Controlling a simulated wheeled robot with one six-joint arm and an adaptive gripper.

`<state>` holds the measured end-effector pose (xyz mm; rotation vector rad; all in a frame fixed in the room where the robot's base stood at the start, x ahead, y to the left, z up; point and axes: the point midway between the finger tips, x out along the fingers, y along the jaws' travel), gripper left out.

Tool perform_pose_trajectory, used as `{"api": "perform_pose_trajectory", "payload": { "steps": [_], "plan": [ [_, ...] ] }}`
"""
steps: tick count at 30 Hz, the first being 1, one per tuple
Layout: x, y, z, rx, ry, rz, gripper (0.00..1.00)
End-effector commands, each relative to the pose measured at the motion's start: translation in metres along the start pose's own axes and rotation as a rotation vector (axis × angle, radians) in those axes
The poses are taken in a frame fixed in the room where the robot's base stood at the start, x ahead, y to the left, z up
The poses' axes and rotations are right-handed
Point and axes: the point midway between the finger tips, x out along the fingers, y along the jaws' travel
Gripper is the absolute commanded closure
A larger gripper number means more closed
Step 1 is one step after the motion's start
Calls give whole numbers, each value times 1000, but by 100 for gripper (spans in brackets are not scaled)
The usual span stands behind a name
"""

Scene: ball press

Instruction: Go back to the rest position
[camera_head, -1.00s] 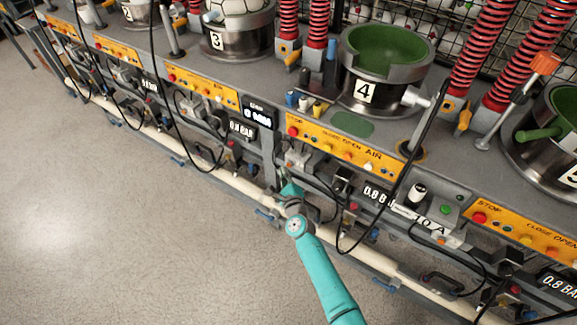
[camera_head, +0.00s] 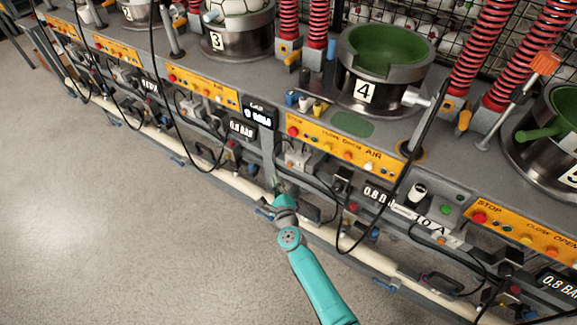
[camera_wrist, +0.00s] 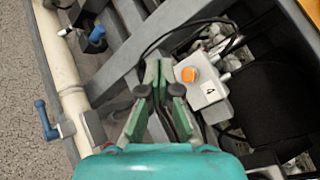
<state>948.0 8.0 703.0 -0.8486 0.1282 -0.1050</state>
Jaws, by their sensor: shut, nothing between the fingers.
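My gripper (camera_wrist: 162,92) shows in the wrist view as green fingers with dark pads, closed together with nothing held. In the head view my teal arm reaches up from the bottom to the front of press 4 (camera_head: 376,70). The fingers are mostly hidden there behind my wrist, near the white pipe along the machine's front. I cannot tell whether the fingers touch anything.
A white pipe (camera_head: 340,242) with blue-handled valves (camera_wrist: 45,118) runs along the front. Black cables hang in loops before the panels. Yellow button panels (camera_head: 345,150) line the bench edge. The grey floor (camera_head: 120,230) at left is clear.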

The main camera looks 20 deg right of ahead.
Motion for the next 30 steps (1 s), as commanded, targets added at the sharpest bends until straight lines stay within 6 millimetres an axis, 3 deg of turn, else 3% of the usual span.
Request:
{"api": "perform_pose_trajectory", "payload": {
  "steps": [22, 26, 30],
  "plan": [
    [-10, 4, 1, -17, 0, 1, 100],
    [-39, 6, -12, -117, -1, 6, 100],
    [-93, 5, -31, -311, -8, 13, 100]
  ]
}}
